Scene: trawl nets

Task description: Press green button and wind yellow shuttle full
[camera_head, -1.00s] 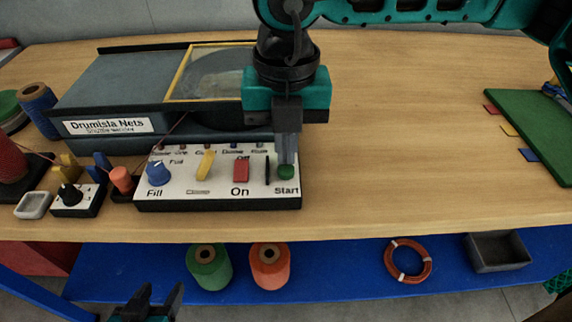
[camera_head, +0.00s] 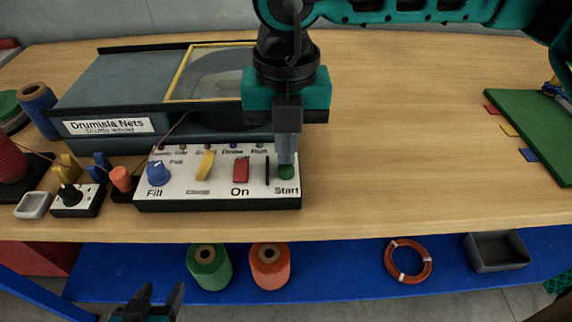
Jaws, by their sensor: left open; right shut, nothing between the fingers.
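The green Start button (camera_head: 287,172) is at the right end of the white control panel (camera_head: 218,190). My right gripper (camera_head: 286,160) points straight down, shut and empty, with its tips at the button; I cannot tell if they touch or press it. The panel also has a blue Fill knob (camera_head: 158,173), a yellow lever (camera_head: 205,165) and a red On switch (camera_head: 241,169). The shuttle winder (camera_head: 115,105) labelled "Drumisla Nets" stands behind, with a yellow-framed clear lid (camera_head: 205,72). A yellow shuttle (camera_head: 67,167) shows partly at the left. My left gripper (camera_head: 158,290) is open, low in front of the table.
A black-knobbed box (camera_head: 76,199), a grey dish (camera_head: 33,205), an orange peg (camera_head: 121,180) and thread spools (camera_head: 38,103) crowd the left. A green mat (camera_head: 533,135) lies right. The blue shelf (camera_head: 335,275) below holds cones and an orange ring. The table's right-middle is clear.

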